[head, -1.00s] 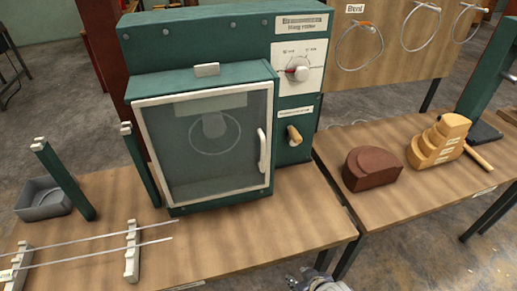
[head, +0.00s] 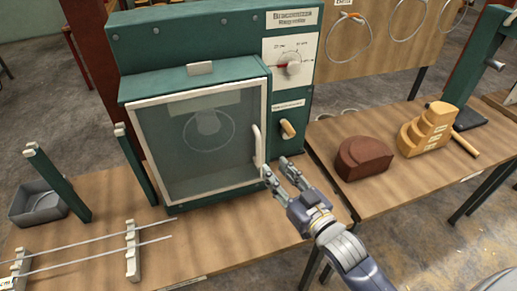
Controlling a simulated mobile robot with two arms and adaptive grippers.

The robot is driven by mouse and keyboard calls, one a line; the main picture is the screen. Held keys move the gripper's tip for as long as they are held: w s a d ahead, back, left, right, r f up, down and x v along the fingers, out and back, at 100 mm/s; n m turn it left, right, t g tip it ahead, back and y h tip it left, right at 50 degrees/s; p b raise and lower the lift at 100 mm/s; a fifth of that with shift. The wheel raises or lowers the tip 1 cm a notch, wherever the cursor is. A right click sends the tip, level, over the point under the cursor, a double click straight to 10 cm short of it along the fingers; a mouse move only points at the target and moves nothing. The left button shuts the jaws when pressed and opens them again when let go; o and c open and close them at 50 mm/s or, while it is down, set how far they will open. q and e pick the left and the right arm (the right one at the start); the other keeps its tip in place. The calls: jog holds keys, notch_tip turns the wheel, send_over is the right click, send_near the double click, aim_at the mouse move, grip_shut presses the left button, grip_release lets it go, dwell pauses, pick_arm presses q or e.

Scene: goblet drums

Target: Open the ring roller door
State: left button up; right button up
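The ring roller (head: 220,35) is a green machine at the back of the left table. Its door (head: 195,146) has a white frame and a clear pane, and it looks shut. A white vertical handle (head: 257,146) sits on the door's right side. My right gripper (head: 276,169) comes in from the lower right, with its fingers apart and nothing between them. Its fingertips are close to the lower end of the handle; whether they touch it I cannot tell. My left gripper is out of view.
A wooden crank knob (head: 288,129) and a dial (head: 292,64) are right of the door. Thin rods (head: 80,255) lie on white supports at front left. A grey bin (head: 42,203) stands at far left. A brown block (head: 364,158) and stepped yellow block (head: 428,130) sit on the right table.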

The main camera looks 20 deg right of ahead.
aim_at(260, 152)
jog(key=p+x, duration=0.2)
jog(key=x, duration=0.6)
jog(key=shift+w+r, duration=0.1)
jog(key=shift+x, duration=0.8)
jog(key=shift+a, duration=0.1)
grip_shut()
